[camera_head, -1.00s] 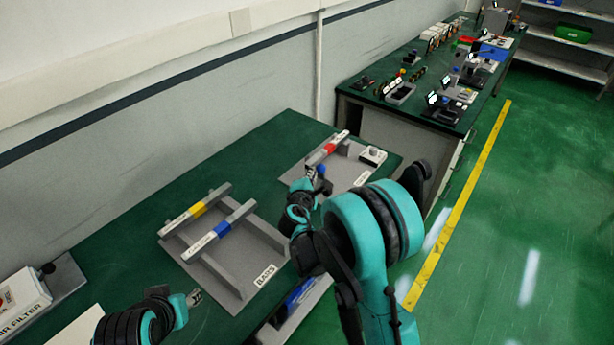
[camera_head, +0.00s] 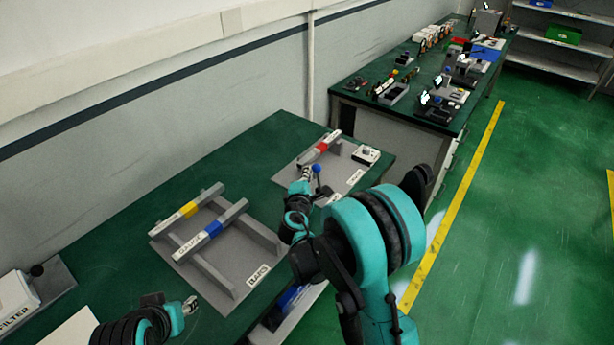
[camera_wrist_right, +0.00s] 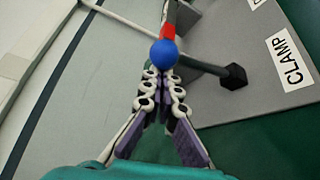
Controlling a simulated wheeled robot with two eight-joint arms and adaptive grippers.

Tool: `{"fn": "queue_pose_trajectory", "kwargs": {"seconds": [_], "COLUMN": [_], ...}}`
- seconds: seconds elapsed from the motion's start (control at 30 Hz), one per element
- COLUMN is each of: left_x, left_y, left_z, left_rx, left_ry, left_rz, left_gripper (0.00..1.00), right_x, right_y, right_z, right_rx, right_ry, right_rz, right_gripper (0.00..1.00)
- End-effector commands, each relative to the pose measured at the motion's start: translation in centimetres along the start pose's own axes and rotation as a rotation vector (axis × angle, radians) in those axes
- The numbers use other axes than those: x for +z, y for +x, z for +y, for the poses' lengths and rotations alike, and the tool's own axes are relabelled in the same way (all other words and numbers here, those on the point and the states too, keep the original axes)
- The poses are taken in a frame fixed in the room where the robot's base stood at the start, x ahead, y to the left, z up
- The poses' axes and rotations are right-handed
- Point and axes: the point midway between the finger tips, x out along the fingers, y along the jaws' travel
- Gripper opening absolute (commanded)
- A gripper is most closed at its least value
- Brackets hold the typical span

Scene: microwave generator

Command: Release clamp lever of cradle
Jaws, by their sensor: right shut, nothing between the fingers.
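The clamp lever has a blue ball knob (camera_head: 316,168), also seen in the right wrist view (camera_wrist_right: 164,54). Its dark rod (camera_wrist_right: 205,66) runs to a black hex pivot (camera_wrist_right: 234,76) beside the plate labelled CLAMP (camera_wrist_right: 286,62). A bar with a red band (camera_head: 322,147) lies in the cradle behind. My right gripper (camera_wrist_right: 160,76) is shut and empty, its fingertips right at the near side of the knob; I cannot tell whether they touch. It shows in the head view (camera_head: 305,173). My left gripper (camera_head: 191,305) is at the lower left, too small to read its jaws.
A BARS rack (camera_head: 252,270) with yellow-banded and blue-banded bars stands left of my right arm. A white-topped box (camera_head: 366,154) sits on the cradle plate's far right. A filter box (camera_head: 15,300) is at the left edge. Another green bench (camera_head: 350,98) stands behind.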

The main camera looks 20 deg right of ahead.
Motion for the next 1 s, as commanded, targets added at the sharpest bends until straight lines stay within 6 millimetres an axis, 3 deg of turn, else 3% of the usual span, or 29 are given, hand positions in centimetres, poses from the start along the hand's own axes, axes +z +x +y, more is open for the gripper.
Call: {"fn": "queue_pose_trajectory", "kwargs": {"seconds": [0.5,1.0], "left_x": [1.2,1.5], "left_y": [1.7,2.1], "left_z": [0.0,0.0], "left_rx": [0.0,0.0], "left_ry": [0.0,0.0], "left_rz": [0.0,0.0], "left_gripper": [0.4,0.4], "right_x": [2.8,3.8], "right_y": [-1.6,-2.1], "right_z": [-0.6,-1.0], "right_rx": [0.03,0.03], "right_ry": [0.052,0.052], "right_rz": [-0.003,-0.003], "right_gripper": [0.0,0.0]}}
